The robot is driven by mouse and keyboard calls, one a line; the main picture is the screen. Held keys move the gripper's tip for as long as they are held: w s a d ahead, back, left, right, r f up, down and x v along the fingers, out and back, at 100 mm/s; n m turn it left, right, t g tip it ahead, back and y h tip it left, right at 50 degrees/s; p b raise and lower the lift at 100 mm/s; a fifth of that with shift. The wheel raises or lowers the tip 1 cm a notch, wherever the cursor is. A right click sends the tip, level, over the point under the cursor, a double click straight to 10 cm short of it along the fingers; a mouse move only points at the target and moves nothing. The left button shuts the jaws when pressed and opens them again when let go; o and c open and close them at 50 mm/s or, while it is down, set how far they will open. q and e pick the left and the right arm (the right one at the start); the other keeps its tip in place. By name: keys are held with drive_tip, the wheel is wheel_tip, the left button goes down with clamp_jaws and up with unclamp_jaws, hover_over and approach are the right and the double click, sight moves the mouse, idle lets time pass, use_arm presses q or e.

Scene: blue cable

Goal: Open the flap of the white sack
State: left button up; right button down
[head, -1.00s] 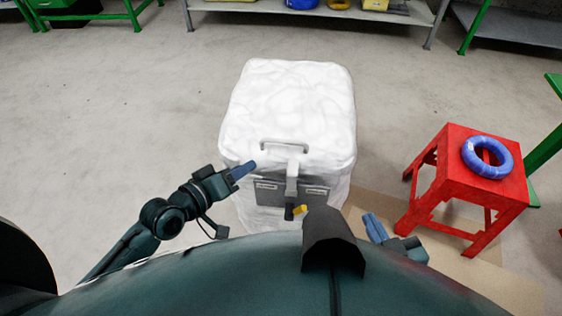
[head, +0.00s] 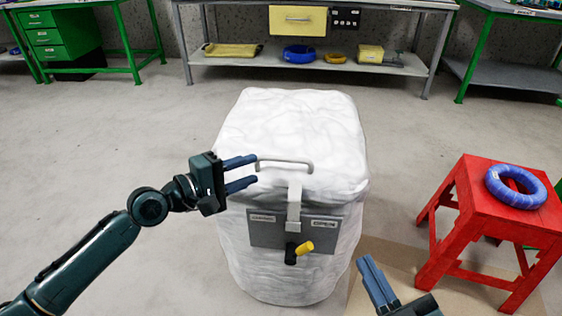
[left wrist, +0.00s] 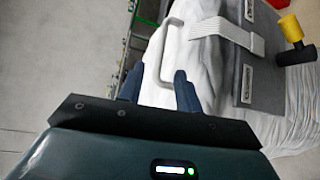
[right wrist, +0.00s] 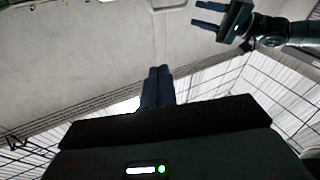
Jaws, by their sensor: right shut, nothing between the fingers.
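The white sack (head: 300,125) stands upright on the floor in the middle of the head view, its top flap down. A pale handle (head: 285,162) is on the flap's front edge; it also shows in the left wrist view (left wrist: 150,68). Below it a light strap (head: 294,205) runs down over a grey plate (head: 265,231) to a black and yellow knob (head: 304,248). My left gripper (head: 256,170) is open, its fingertips at the handle's left end; contact cannot be told. My right gripper (head: 365,262) is shut and empty, low to the right of the sack.
A red stool (head: 490,212) with a coiled blue cable (head: 540,192) stands to the right. A grey workbench (head: 225,72) and green tables are along the back. The floor left of the sack is clear.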

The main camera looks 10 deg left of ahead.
sight(277, 161)
use_arm(q)
drive_tip(key=b+x, duration=0.1)
drive_tip(key=x, duration=0.8)
drive_tip(key=shift+w+d+f+b, duration=0.1)
drive_tip(key=shift+w+d+b, duration=0.1)
drive_tip(key=shift+b, duration=0.2)
drive_tip(key=shift+c, duration=0.2)
drive_tip(key=shift+a, duration=0.1)
clamp_jaws()
